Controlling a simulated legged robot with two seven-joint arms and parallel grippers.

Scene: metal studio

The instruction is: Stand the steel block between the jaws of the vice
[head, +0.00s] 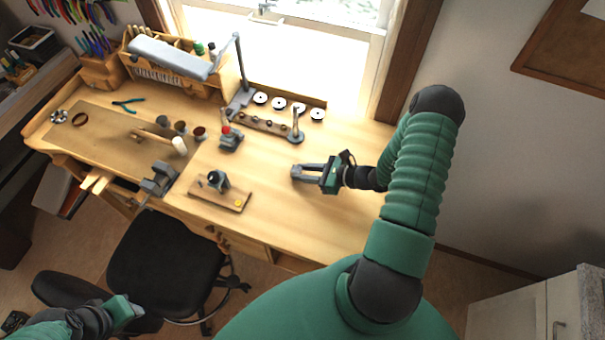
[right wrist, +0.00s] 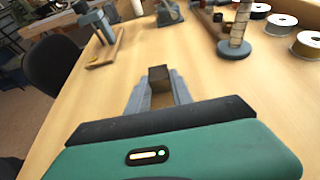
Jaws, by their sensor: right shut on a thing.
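The steel block (right wrist: 159,75) is a small grey-brown block between the fingertips of my right gripper (right wrist: 158,92) in the right wrist view. In the head view my right gripper (head: 300,172) is shut on it over the clear right part of the bench; the block is hard to make out there. I cannot tell whether it clears the bench top. The grey vice (head: 159,178) appears to be at the bench's front edge, well left of my right gripper. Its jaw gap is too small to see. My left gripper (head: 125,310) is low at the left, away from the bench; its fingers are unclear.
Between my right gripper and the vice, a wooden board (head: 238,200) carries a dark device. A grey device with a red top (head: 230,139) and a rack (head: 255,126) stand behind. A lamp (head: 170,57) overhangs the back. A chair (head: 165,262) stands in front.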

